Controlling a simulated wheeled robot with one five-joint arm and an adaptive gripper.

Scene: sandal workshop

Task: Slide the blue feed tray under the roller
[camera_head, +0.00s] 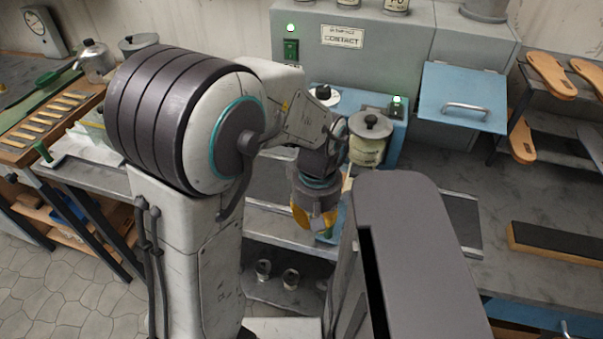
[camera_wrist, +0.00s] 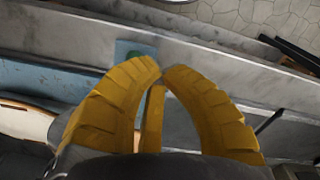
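The yellow fingers of my gripper (camera_head: 318,222) hang over the front edge of the bench in the head view. In the wrist view the fingertips (camera_wrist: 162,70) come together with almost no gap, and I see nothing held between them. A narrow blue piece, seemingly part of the feed tray (camera_wrist: 121,50), lies just beyond the left fingertip. A green knob (camera_wrist: 138,54) on it is partly covered by that finger. A wider blue surface (camera_wrist: 50,78) with a tan flat piece (camera_wrist: 28,122) by it is at left. I cannot make out the roller; my arm hides part of the machine.
A grey machine (camera_head: 385,40) with a blue lower housing (camera_head: 392,150) and green lights stands behind my arm. A blue panel with a handle (camera_head: 462,97) is at its right. A lidded pot (camera_head: 368,140) stands near my wrist. Sandals (camera_head: 550,75) lie on racks at right.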

